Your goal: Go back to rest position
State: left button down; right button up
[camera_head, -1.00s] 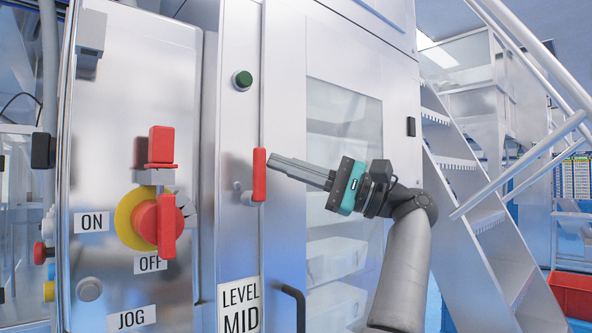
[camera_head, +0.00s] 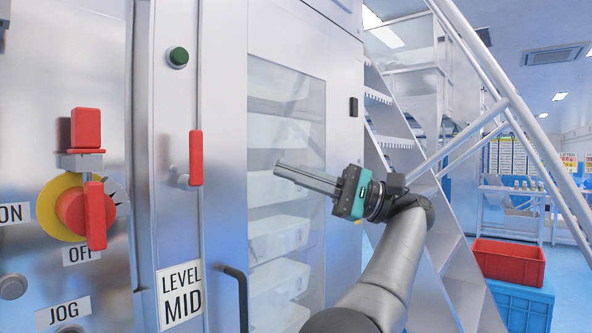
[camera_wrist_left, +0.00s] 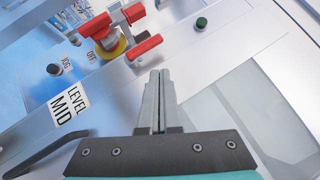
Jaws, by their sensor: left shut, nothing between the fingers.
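My left gripper (camera_head: 280,169) is shut and empty, with grey fingers and a teal body. In the head view it hangs in front of the cabinet's glass door, pointing left, apart from the red handle (camera_head: 196,158). In the left wrist view, the shut fingers (camera_wrist_left: 160,76) point toward the machine panel, with nothing between them. My right gripper is not in view.
A red and yellow rotary switch (camera_head: 76,212) is on the panel at left. A green button (camera_head: 178,57) sits above the handle. A dark door handle (camera_head: 239,295) is lower down. Metal stairs and a red crate (camera_head: 508,262) on a blue crate (camera_head: 522,306) stand at right.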

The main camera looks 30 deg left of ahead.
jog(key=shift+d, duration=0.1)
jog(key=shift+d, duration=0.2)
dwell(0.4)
